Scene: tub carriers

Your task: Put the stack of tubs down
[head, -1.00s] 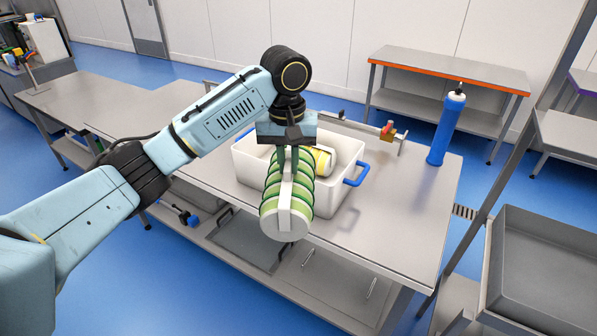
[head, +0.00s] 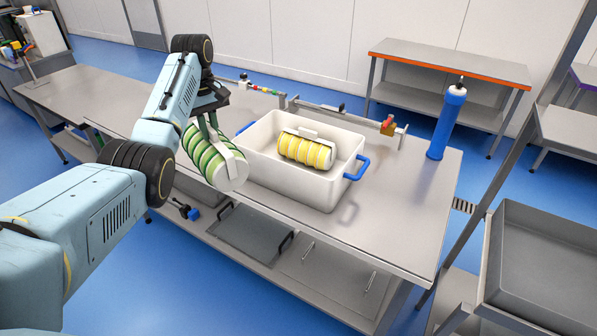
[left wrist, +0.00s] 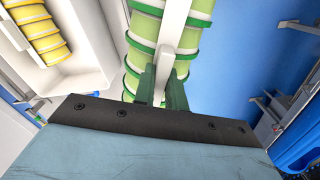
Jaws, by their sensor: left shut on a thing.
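My left gripper (head: 209,126) is shut on the white carrier bar of a stack of green-banded tubs (head: 214,163). The stack lies on its side in the air, left of the white bin, with its white end towards me. In the left wrist view the green fingers (left wrist: 163,88) are on the carrier bar, with the green-banded tubs (left wrist: 137,55) behind it. A second stack, with yellow-banded tubs (head: 305,153), lies inside the white bin (head: 310,190); it also shows in the left wrist view (left wrist: 38,28). My right gripper is not in view.
The bin has blue handles (head: 357,167) and stands on a steel table (head: 410,200). A blue cylinder (head: 446,125) stands at the table's right end. A rail with a red and yellow fitting (head: 388,127) runs behind the bin.

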